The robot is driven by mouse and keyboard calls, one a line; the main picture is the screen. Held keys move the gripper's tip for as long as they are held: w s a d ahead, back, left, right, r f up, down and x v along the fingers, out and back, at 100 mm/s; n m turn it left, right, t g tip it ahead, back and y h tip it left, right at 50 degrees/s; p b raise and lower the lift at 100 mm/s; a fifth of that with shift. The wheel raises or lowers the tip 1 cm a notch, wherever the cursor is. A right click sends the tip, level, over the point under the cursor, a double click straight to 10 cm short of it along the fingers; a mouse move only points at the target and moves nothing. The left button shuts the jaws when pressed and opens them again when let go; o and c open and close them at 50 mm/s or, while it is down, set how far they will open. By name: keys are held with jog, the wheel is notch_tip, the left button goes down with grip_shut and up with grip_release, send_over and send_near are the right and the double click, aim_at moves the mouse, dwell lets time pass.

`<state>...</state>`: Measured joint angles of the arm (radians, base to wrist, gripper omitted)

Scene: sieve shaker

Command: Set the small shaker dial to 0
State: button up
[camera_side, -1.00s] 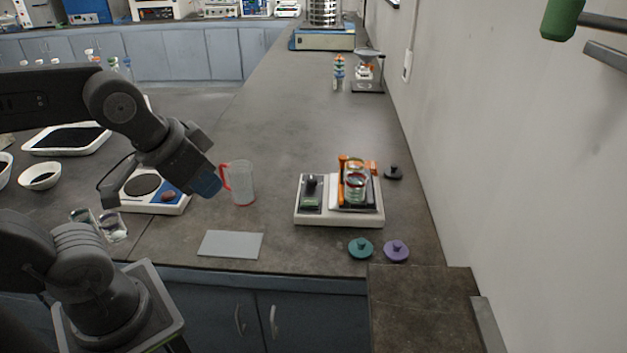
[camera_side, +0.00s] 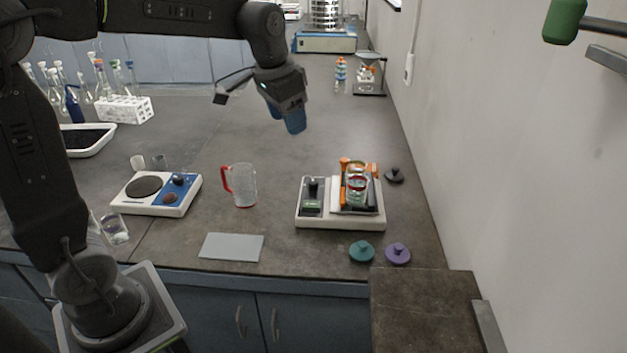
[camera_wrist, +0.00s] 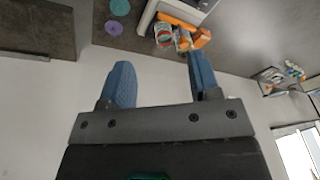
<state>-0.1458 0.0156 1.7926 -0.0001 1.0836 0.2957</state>
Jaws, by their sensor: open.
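The small shaker (camera_side: 341,219) is a white box on the bench, right of centre in the side view. Its black dial (camera_side: 313,184) stands on the left part, above a small green display (camera_side: 312,205). On its right part, orange clamps (camera_side: 344,165) hold a glass jar with a red band (camera_side: 357,188). My gripper (camera_side: 291,122) is in the air behind and left of the shaker, apart from it. Its blue fingers (camera_wrist: 160,85) are spread and empty in the wrist view. There the shaker (camera_wrist: 148,17) shows only partly at the top edge, and its dial is not visible.
A red-handled clear jug (camera_side: 243,186) stands left of the shaker. A blue-and-white hotplate (camera_side: 155,193) is further left. A grey plate (camera_side: 231,246) lies in front. Teal (camera_side: 361,251), purple (camera_side: 398,253) and dark (camera_side: 395,175) knobbed lids lie near the shaker. A wall (camera_side: 500,150) bounds the right side.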

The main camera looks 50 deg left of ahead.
jog(key=w+a+f+g, duration=0.1)
jog(key=w+a+f, duration=0.45)
jog(key=w, duration=0.45)
jog(key=m+g, duration=0.2)
send_over(313, 181)
notch_tip(313, 181, down, 10)
notch_tip(313, 181, down, 13)
jog(key=shift+d+r, duration=0.15)
jog(key=shift+c, duration=0.4)
jog(key=c, duration=0.8)
jog(key=shift+c, duration=0.2)
